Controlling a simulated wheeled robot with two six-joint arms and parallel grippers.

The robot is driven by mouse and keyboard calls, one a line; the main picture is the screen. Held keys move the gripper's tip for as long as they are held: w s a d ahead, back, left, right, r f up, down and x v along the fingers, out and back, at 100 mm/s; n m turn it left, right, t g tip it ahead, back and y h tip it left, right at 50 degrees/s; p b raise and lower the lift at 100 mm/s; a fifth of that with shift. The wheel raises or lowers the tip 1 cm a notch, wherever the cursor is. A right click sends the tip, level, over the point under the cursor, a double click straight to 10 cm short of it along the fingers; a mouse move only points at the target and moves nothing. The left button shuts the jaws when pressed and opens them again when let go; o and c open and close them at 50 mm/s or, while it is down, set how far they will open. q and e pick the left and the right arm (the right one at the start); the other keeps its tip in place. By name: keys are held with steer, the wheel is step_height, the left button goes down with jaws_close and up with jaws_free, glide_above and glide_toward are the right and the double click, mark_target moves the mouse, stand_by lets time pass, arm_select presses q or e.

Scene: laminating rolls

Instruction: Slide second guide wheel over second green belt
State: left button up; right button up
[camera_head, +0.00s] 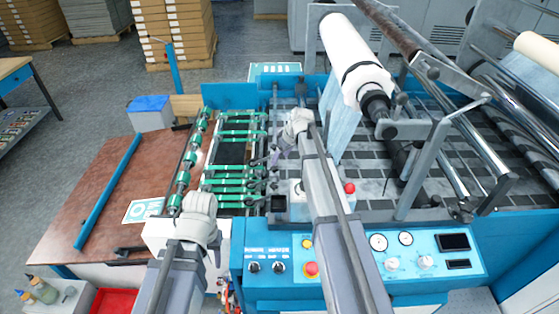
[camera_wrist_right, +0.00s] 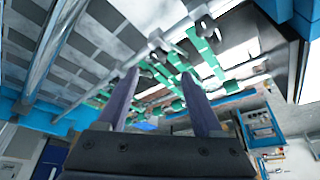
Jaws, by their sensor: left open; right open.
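Several green belts (camera_head: 238,133) run across the feeder section of the laminating machine, and they also show beyond my fingers in the right wrist view (camera_wrist_right: 207,52). Small grey guide wheels on arms (camera_head: 259,161) stand along the belts' right ends; one guide wheel assembly also shows in the right wrist view (camera_wrist_right: 160,42). Which wheel and belt are second I cannot tell. My right gripper (camera_head: 277,156) is open and empty above the belts' right ends; its two purple fingers are spread in the right wrist view (camera_wrist_right: 160,76). My left gripper (camera_head: 200,207) is open near the feeder's front left corner, its fingertips unclear.
A blue control panel (camera_head: 365,258) with buttons and gauges is in front. A white film roll (camera_head: 350,52) and metal bars stand at the right. A brown table (camera_head: 95,205) with a blue bar lies at the left.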

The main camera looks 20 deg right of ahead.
mark_target(275, 168)
steer(key=shift+w+d, duration=0.1)
steer(key=shift+w, duration=0.05)
steer(key=shift+f, duration=0.1)
steer(key=b+x, duration=0.7)
steer(key=shift+w+f, duration=0.15)
steer(key=shift+f, duration=0.1)
steer(key=shift+c, duration=0.3)
jaws_close()
stand_by(1.1)
